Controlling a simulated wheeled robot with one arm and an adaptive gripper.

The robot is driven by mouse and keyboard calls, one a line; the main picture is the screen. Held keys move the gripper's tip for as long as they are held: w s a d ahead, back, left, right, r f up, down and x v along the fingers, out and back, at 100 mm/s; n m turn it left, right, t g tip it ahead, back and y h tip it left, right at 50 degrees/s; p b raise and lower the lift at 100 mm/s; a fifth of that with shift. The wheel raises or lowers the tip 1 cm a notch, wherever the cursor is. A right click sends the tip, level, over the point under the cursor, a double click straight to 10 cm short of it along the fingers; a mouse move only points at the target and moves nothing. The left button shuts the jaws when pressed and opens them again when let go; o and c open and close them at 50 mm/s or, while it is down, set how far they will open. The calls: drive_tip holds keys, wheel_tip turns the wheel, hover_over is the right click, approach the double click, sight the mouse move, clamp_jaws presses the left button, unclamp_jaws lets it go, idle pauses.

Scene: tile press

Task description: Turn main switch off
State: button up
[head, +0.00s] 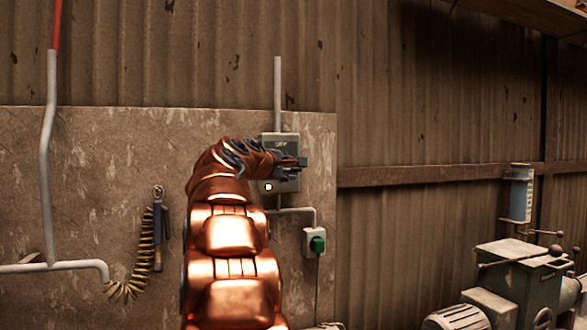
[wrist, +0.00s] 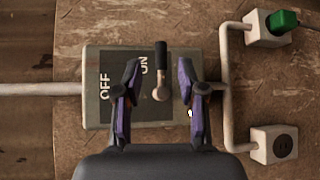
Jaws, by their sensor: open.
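The main switch is a grey box (head: 286,140) on the wall panel, partly hidden behind my arm in the head view. In the wrist view the box (wrist: 120,62) bears the words OFF and ON, with OFF at the left. Its lever (wrist: 160,58) has a black handle and a pale metal pivot, and stands beside the word ON. My gripper (wrist: 160,92) is open, with one finger on each side of the lever's pivot. It also shows in front of the box in the head view (head: 302,162). I cannot tell whether a finger touches the lever.
A socket with a green plug (head: 318,244) sits below right of the box. A second socket (wrist: 275,143) shows in the wrist view. Conduit pipes (head: 277,90) run along the wall. A coiled yellow hose (head: 147,255) hangs left. A machine (head: 515,275) stands right.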

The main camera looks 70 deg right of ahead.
sight(294, 170)
drive_tip(key=shift+s+d+f+p, duration=0.1)
drive_tip(key=shift+d+f+p, duration=0.15)
drive_tip(key=shift+d, duration=0.75)
drive_tip(key=shift+d+f+p, duration=0.1)
drive_tip(key=shift+d+p, duration=0.15)
drive_tip(key=shift+d, duration=0.7)
clamp_jaws()
